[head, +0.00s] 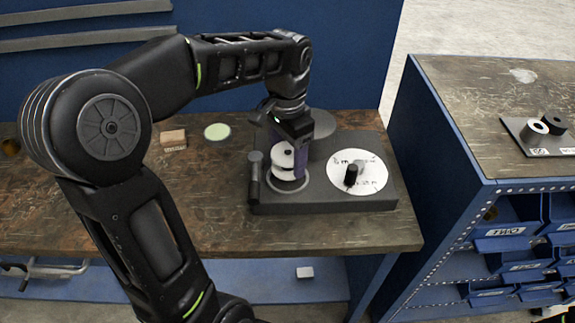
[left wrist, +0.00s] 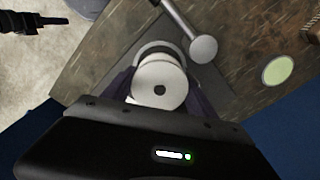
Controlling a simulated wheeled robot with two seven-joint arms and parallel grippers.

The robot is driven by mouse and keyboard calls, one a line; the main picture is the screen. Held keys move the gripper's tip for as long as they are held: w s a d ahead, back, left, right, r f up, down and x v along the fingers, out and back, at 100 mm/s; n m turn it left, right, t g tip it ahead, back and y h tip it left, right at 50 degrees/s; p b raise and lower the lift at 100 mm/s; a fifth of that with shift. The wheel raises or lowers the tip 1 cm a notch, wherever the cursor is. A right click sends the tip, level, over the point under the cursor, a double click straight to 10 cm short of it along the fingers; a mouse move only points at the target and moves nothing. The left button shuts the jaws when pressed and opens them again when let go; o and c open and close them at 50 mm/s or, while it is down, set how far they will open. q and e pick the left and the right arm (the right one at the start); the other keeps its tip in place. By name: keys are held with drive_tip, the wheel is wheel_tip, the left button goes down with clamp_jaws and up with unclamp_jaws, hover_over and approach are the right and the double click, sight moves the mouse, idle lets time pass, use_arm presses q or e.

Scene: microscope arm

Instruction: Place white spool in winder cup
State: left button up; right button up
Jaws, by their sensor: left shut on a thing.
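The white spool (head: 284,163) is upright between the fingers of my left gripper (head: 294,160), over the ringed cup (head: 288,184) at the left end of the dark winder base (head: 325,198). In the left wrist view the spool (left wrist: 159,82) shows its round top with a dark centre hole, and the pale cup ring (left wrist: 158,46) shows just beyond it. I cannot tell whether the spool's bottom touches the cup. The left gripper is shut on the spool.
A lever with a round knob (head: 255,158) stands just left of the cup. A white marked dial (head: 358,175) with a black knob is to the right. A wooden block (head: 173,139) and a pale green disc (head: 217,131) lie on the bench.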

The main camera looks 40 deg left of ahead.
use_arm(q)
wheel_tip(320, 180, down, 4)
drive_tip(key=shift+r, duration=0.15)
drive_tip(key=o, duration=1.4)
